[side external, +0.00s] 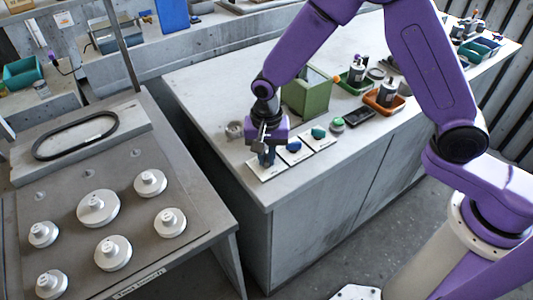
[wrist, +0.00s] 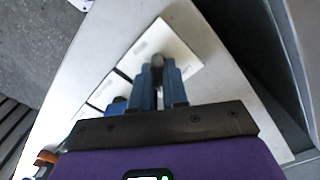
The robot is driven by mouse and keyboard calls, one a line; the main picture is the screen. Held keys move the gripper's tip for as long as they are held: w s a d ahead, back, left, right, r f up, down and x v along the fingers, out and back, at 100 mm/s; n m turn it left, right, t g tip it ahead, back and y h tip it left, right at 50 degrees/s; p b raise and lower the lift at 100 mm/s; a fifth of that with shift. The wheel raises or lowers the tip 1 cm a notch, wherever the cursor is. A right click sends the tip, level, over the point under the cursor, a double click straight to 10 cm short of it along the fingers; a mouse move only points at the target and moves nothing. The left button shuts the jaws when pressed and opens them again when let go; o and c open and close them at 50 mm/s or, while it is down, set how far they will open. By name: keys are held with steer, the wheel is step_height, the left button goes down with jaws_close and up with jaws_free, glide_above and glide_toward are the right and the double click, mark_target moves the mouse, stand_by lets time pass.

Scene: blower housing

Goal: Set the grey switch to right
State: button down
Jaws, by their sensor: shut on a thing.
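The grey switch (wrist: 157,61) shows in the wrist view as a rounded grey knob on a white plate (wrist: 180,46). My gripper (wrist: 159,74) has its blue fingers on either side of the knob and is shut on it. In the side external view my gripper (side external: 266,160) points down over the nearest white plate (side external: 265,174), the leftmost of three in a row. The grey switch is hidden there behind the fingers. Its exact setting is hard to tell from these views.
Beside it are a plate with a blue switch (side external: 294,145) and a plate with a teal switch (side external: 318,132). A green open box (side external: 306,97) stands behind. A black flat device (side external: 360,118) and an orange tray (side external: 385,104) lie to the right. The bench's front corner is close.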

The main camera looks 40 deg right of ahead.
mark_target(267, 156)
steer(key=c, duration=1.2)
jaws_free()
steer(key=shift+c, duration=0.2)
steer(key=shift+r, duration=0.1)
steer(key=shift+r, duration=2.85)
steer(key=shift+r, duration=0.1)
steer(key=shift+s+d+r+n, duration=0.15)
steer(key=shift+s+r+n, duration=0.05)
steer(key=shift+s+n, duration=0.1)
steer(key=s+d+r+n, duration=0.4)
steer(key=s+d+n, duration=0.4)
steer(key=s, duration=0.4)
steer(key=s+d+r+n, duration=0.4)
steer(key=s+d+n, duration=0.5)
steer(key=s+n, duration=0.2)
steer(key=s, duration=0.2)
steer(key=shift+s+d, duration=0.2)
steer(key=shift+s, duration=0.1)
